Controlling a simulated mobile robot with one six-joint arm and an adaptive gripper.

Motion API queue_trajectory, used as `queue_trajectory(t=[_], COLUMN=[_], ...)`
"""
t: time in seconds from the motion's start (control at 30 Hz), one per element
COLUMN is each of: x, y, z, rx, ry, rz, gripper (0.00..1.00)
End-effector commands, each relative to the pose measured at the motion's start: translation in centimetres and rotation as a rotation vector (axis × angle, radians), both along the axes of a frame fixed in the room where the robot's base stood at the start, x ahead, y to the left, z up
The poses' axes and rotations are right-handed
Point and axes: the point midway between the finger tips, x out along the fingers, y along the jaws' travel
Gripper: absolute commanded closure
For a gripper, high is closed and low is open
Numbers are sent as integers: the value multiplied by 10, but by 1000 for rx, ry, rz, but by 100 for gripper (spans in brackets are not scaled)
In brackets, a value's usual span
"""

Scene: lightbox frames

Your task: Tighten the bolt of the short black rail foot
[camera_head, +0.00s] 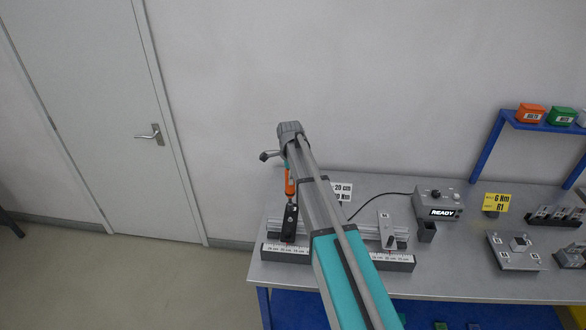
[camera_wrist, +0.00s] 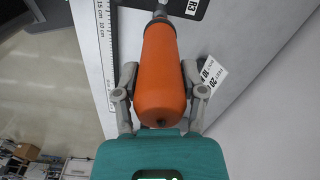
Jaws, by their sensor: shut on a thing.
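An orange-handled driver (camera_head: 289,183) points down over the black rail foot (camera_head: 290,222) at the left end of the rail. The driver's handle also fills the middle of the wrist view (camera_wrist: 160,75). My gripper (camera_wrist: 160,88) is shut on the handle, one finger on each side. In the wrist view the driver's metal shaft reaches a black piece (camera_wrist: 186,8) marked R3 at the top edge. The bolt is hidden under the driver, and I cannot tell whether the tip is seated on it.
A ruler bar (camera_head: 285,252) runs before the silver rail; a grey foot (camera_head: 384,222) stands at the rail's right. A box reading READY (camera_head: 440,204), a yellow 6 Nm R1 card (camera_head: 496,202) and a plate (camera_head: 515,255) stand farther right. A white card (camera_head: 342,191) stands behind the rail.

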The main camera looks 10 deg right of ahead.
Motion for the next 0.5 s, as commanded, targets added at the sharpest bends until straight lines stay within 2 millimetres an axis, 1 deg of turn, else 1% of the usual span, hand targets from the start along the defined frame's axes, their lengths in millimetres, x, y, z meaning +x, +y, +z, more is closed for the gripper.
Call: queue_trajectory(t=[0.5], x=[0], y=[-11], z=[0], rx=[0], ry=[0], rz=[-16], gripper=[100])
